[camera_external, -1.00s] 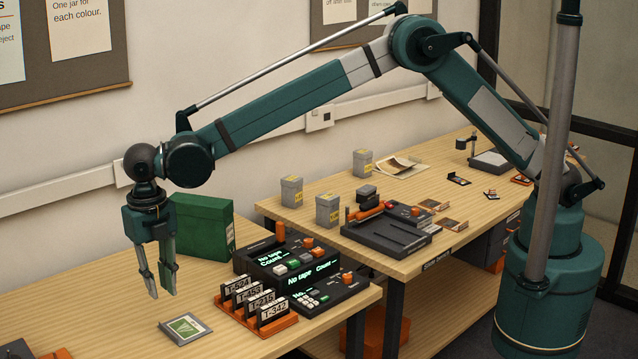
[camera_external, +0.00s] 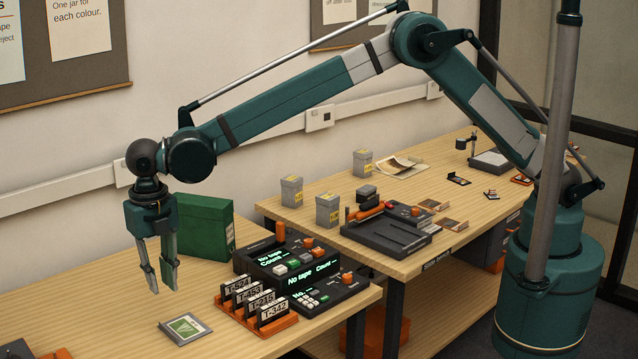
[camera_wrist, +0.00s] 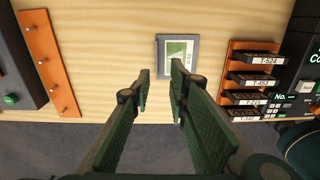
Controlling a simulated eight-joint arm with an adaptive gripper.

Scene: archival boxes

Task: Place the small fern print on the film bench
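A small flat card with a green picture and a grey border (camera_external: 185,328), which looks like the small fern print, lies flat on the near bench, by its front edge. In the wrist view the card (camera_wrist: 188,47) lies beyond my fingertips, slightly right of centre. Its fine detail is too small to read. My gripper (camera_external: 162,288) hangs fingers-down above the near bench, up and left of the card, and is open and empty; the gap between its fingers shows in the wrist view (camera_wrist: 161,74). The far bench (camera_external: 330,176) carries a front label I cannot read clearly.
An orange rack of labelled tapes (camera_external: 258,312) stands right of the card, with dark consoles (camera_external: 300,270) behind it. A green box (camera_external: 203,226) stands behind my gripper. The far bench holds grey canisters (camera_external: 328,210), a dark machine (camera_external: 385,230) and loose prints (camera_external: 403,165).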

